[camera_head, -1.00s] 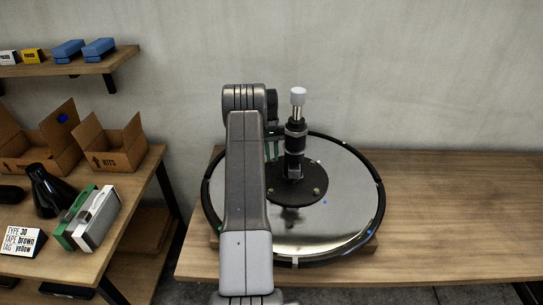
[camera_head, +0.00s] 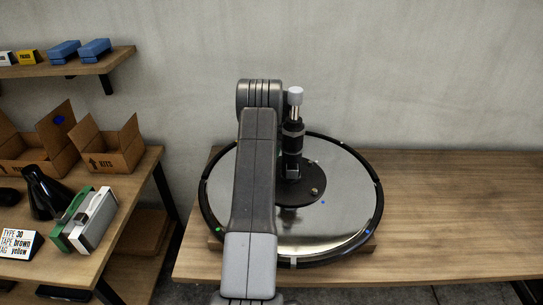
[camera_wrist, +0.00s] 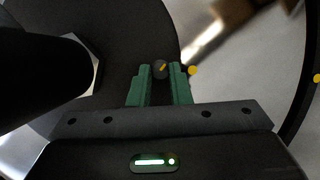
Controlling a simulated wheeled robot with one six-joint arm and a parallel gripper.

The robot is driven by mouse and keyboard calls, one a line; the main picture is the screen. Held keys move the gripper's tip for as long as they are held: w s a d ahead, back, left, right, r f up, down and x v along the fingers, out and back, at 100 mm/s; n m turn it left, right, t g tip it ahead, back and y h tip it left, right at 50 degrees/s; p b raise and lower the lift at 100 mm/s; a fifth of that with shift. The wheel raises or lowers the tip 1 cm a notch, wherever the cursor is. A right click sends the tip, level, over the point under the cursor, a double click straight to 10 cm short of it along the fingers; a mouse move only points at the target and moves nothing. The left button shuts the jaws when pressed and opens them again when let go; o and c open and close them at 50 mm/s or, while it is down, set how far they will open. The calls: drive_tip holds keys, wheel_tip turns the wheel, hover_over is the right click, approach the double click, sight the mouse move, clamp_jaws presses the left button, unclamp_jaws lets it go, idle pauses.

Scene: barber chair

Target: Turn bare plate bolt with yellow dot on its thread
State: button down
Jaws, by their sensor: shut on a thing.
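My gripper (camera_wrist: 160,72) has green fingers, shut around a small dark bolt (camera_wrist: 160,67) with a yellow stripe on its end, in the wrist view. A yellow dot (camera_wrist: 193,71) lies just right of the fingers, by the edge of the black plate (camera_wrist: 135,30). In the head view my arm hides the gripper and the held bolt. The black plate (camera_head: 315,177) sits at the middle of the shiny round base (camera_head: 335,220). The bolt's thread cannot be made out.
A black column with a white top (camera_head: 295,96) rises from the plate, close to my arm. It looms at the left of the wrist view with a hex nut (camera_wrist: 88,55). The wooden table (camera_head: 450,210) is clear on the right. Shelves with boxes stand left.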

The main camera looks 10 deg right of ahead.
drive_tip(key=shift+m+t, duration=0.3)
drive_tip(key=shift+m, duration=0.5)
drive_tip(key=c, duration=1.3)
unclamp_jaws()
drive_tip(key=shift+c, duration=0.2)
drive_tip(key=shift+r, duration=0.1)
drive_tip(key=p+v, duration=1)
drive_tip(key=v, duration=0.3)
drive_tip(key=shift+d+r, duration=0.2)
drive_tip(key=shift+d, duration=0.2)
